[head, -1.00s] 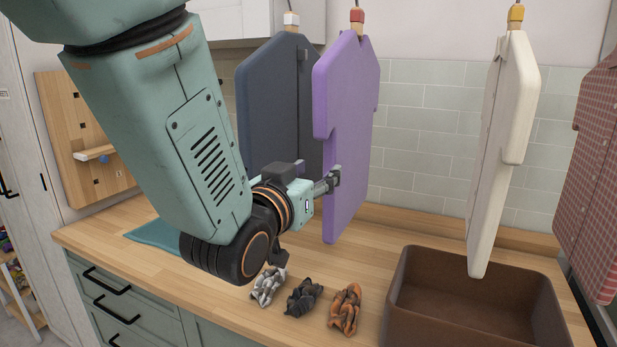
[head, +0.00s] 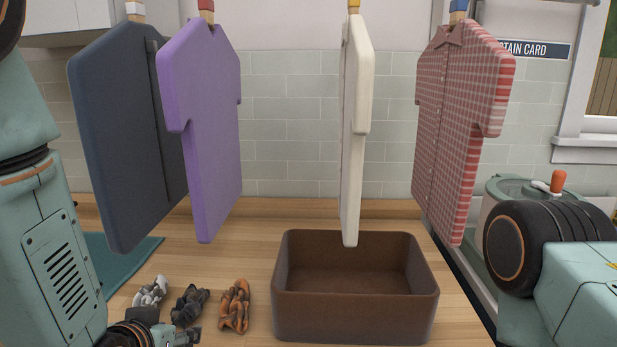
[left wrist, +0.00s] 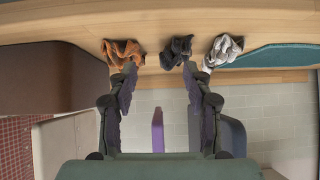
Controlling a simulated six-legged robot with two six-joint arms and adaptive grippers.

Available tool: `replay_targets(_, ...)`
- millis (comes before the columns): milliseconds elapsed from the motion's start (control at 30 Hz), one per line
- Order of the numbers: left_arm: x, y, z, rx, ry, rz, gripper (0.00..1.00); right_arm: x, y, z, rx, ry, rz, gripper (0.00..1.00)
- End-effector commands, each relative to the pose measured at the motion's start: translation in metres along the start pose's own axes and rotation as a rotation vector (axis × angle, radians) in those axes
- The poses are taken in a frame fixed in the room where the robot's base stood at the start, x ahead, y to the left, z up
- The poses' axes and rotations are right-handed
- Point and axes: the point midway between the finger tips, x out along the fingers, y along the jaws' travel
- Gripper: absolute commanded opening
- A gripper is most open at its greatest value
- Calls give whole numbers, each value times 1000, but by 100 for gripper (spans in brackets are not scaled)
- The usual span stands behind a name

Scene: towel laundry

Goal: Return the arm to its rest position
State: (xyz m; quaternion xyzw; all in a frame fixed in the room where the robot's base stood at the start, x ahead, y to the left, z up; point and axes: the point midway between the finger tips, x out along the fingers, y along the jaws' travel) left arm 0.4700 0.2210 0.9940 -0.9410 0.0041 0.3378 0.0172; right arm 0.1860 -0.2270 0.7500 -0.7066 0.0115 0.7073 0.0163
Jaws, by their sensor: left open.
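My left arm stands along the left edge of the head view. Its gripper (head: 182,338) is low at the bottom left, partly cut off by the frame edge, in front of the crumpled towels. In the left wrist view the left gripper (left wrist: 162,82) has its two fingers wide apart with nothing between them. The wrist picture is upside down. My right arm shows as a dark joint and a teal link at the right edge; its gripper is out of view.
A white-grey towel (head: 151,291), a dark towel (head: 190,305) and an orange towel (head: 234,306) lie on the wooden counter (head: 240,262). A brown bin (head: 355,318) stands right of them. Navy (head: 115,140), purple (head: 208,130), cream (head: 354,130) and red checked (head: 455,130) shirts hang above.

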Motion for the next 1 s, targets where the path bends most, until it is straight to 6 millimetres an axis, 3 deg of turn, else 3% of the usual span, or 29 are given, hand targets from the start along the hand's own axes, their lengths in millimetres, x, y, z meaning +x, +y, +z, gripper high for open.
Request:
replay_targets(33, 11, 0, 39, -5, -81, 2, 50, 8, 0, 0, 0, 0, 0, 40)
replay_targets(233, 26, 2, 170, -22, -368, 10, 50, 25, 0, 0, 0, 0, 0, 40)
replay_targets(400, 16, 4, 281, -44, -602, 14, 50, 41, 0, 0, 0, 0, 0, 40)
replay_targets(533, 0, 6, 350, -61, -743, 12, 50, 51, 0, 0, 0, 0, 0, 40)
replay_targets(600, -10, 6, 378, -67, -800, 10, 50, 55, 0, 0, 0, 0, 0, 40)
replay_targets(700, -20, 7, 403, -71, -855, 9, 50, 58, 0, 0, 0, 0, 0, 40)
replay_targets(800, -26, 7, 414, -72, -881, 9, 50, 59, 0, 0, 0, 0, 0, 40)
replay_targets(1000, -28, 7, 415, -71, -885, 9, 50, 59, 0, 0, 0, 0, 0, 40)
